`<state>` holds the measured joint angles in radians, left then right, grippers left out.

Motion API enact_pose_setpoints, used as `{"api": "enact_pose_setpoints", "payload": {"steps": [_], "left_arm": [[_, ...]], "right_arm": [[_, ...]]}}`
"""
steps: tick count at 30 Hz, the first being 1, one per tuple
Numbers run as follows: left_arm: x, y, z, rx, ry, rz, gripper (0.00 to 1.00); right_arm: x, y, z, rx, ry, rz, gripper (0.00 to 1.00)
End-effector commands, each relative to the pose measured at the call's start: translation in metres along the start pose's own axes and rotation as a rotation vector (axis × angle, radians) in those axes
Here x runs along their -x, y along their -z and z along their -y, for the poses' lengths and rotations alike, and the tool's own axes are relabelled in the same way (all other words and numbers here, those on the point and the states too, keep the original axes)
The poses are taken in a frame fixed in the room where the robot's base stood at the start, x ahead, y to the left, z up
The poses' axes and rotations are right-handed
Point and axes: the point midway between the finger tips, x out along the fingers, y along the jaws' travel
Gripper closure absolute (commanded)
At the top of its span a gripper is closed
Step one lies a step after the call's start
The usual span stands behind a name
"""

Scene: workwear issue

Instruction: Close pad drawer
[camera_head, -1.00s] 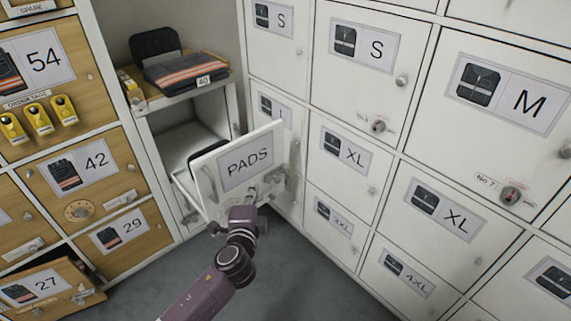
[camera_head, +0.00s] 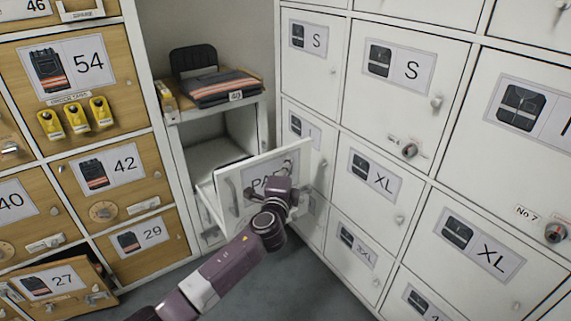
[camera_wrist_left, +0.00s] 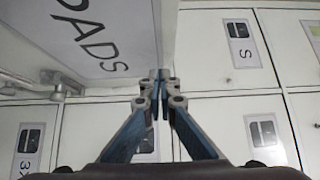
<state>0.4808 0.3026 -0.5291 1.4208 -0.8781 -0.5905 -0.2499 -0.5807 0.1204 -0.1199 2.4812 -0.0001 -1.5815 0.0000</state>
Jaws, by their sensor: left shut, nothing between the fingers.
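The pad drawer (camera_head: 232,186), with a white front labelled PADS, stands pulled out of the low white cabinet in the corner. Its label is partly hidden behind my left gripper (camera_head: 286,166). The fingers are together and empty. I cannot tell whether they touch the front. My right gripper is not in view.
A folded dark garment with orange stripes (camera_head: 222,90) lies on the cabinet top. White lockers (camera_head: 365,215) stand close on the right. Wooden lockers (camera_head: 120,215) stand on the left, and the one labelled 27 (camera_head: 58,283) is partly open. Grey floor (camera_head: 300,275) is clear below.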

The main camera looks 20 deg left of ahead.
Motion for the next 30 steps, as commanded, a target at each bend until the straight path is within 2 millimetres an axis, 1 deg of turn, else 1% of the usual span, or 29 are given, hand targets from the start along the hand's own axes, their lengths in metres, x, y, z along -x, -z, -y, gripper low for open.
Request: {"api": "enact_pose_setpoints", "payload": {"steps": [3,6,18,23,26,30], "left_arm": [[-0.008,-0.008,0.000,0.000,0.001,-0.001,1.00],[-0.011,-0.011,0.000,0.001,0.000,-0.001,1.00],[-0.012,-0.012,0.000,0.001,0.000,-0.002,1.00],[-0.016,-0.016,0.000,0.001,0.001,-0.002,1.00],[-0.022,-0.022,-0.001,0.000,0.001,0.001,1.00],[-0.036,-0.037,-0.001,0.000,0.002,0.005,1.00]], "right_arm": [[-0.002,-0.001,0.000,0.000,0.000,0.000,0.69],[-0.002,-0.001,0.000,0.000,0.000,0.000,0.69],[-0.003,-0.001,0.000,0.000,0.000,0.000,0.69],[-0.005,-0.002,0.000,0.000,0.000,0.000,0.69],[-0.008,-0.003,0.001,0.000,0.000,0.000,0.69],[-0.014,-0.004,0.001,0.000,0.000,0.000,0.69]]}}
